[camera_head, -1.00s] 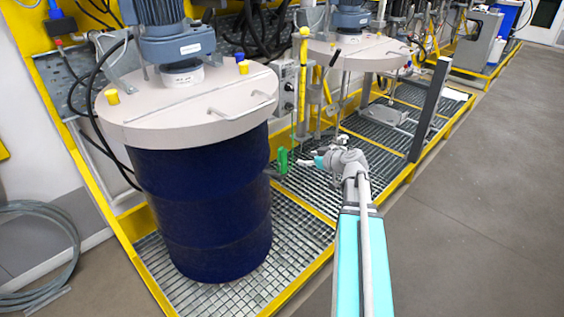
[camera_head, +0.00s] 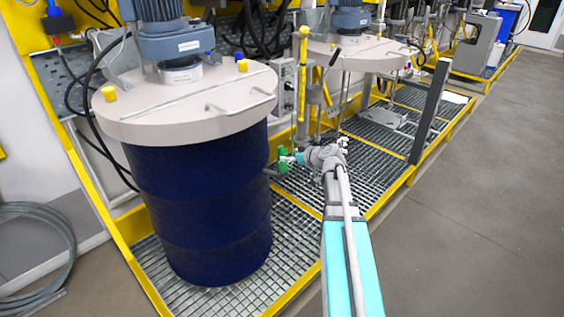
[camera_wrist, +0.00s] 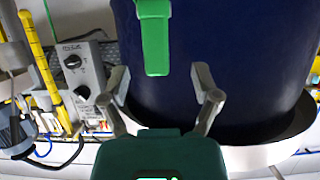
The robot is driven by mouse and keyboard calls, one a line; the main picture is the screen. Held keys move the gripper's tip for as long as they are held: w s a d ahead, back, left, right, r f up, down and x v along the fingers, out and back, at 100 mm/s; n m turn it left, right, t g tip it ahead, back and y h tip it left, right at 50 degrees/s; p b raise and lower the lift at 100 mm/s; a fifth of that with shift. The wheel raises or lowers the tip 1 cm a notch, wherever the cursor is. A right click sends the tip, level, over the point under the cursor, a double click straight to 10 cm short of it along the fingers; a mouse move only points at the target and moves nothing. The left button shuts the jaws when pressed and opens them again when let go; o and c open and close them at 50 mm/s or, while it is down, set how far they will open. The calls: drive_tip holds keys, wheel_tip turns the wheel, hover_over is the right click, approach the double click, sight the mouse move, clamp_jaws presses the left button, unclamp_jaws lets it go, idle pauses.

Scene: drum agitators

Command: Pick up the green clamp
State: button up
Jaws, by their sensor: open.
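The green clamp (camera_head: 282,159) sits on the right side of the blue drum (camera_head: 205,205), below the lid. In the wrist view the clamp (camera_wrist: 155,38) hangs in front of the drum at the top centre, its upper end cut off by the frame. My gripper (camera_head: 292,158) is right beside the clamp in the head view and partly overlaps it. In the wrist view my gripper (camera_wrist: 161,78) is open and empty; the clamp's lower end shows just above and between the fingertips, not clasped. The exact gap in depth is hard to tell.
The drum's pale lid (camera_head: 160,125) carries a handle (camera_head: 240,103) above the clamp. A grey control box (camera_head: 284,88) and a yellow post (camera_head: 302,75) stand behind. A dark upright post (camera_head: 430,110) is to the right. The grey floor (camera_head: 470,210) is clear.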

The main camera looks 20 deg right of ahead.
sight(285, 154)
drive_tip(key=shift+w, duration=0.1)
drive_tip(key=x, duration=0.1)
drive_tip(key=b+x, duration=0.1)
drive_tip(key=x, duration=0.2)
drive_tip(key=shift+w+d+f+b, duration=0.1)
drive_tip(key=shift+d+b, duration=0.2)
drive_tip(key=shift+b, duration=0.1)
drive_tip(key=shift+w+a+f, duration=0.15)
drive_tip(key=shift+w+a, duration=0.1)
drive_tip(key=shift+w, duration=0.2)
drive_tip(key=shift+c, duration=0.3)
clamp_jaws()
